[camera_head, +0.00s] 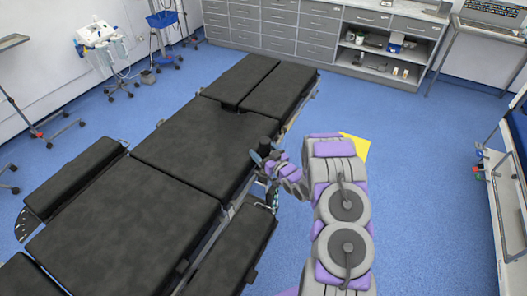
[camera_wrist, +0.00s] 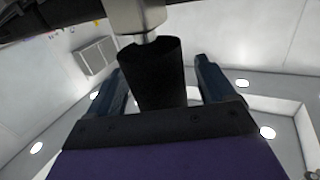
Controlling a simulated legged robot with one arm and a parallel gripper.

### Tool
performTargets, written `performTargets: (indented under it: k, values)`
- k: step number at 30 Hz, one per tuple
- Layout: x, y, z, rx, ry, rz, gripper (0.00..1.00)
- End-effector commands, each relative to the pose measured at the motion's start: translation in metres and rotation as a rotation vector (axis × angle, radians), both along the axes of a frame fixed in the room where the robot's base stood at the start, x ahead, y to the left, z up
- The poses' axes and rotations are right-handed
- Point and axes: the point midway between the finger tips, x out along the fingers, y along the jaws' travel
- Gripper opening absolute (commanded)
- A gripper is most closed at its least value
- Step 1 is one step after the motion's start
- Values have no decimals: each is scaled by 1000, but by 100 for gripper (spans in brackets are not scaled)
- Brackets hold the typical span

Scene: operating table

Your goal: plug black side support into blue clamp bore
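In the wrist view, a black tapered piece (camera_wrist: 152,75), perhaps part of the side support, stands between the two dark blue fingers of my gripper (camera_wrist: 163,85). A gap shows between it and the right finger; contact on the left is unclear. A pale metal block (camera_wrist: 138,15) sits directly above the piece. In the head view, my gripper (camera_head: 268,163) is at the right edge of the operating table (camera_head: 195,145). A small dark bluish part (camera_head: 273,195) is just below it on that edge; I cannot tell whether it is the blue clamp. The bore is not visible.
A long black pad (camera_head: 235,250) lies along the table's near right side, and another pad (camera_head: 75,178) along its left. A yellow patch (camera_head: 355,147) shows behind my arm. Grey cabinets (camera_head: 280,30) line the back wall. Blue floor right of my arm is clear.

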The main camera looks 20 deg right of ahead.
Motion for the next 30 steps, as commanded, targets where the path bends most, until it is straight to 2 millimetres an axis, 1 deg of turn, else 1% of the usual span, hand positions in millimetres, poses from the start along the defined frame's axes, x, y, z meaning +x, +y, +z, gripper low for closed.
performTargets:
  k: [8, 11, 13, 17, 24, 30]
  values:
    - [0, -1, 3, -2, -6, -1, 85]
    - [-7, -3, 4, -2, -5, -1, 85]
    - [-15, -6, 4, -2, -6, -2, 85]
    - [-40, -12, 5, 0, -6, -5, 85]
    - [-93, -22, 4, 0, -2, -6, 85]
    - [-131, -29, 4, -2, -3, -3, 85]
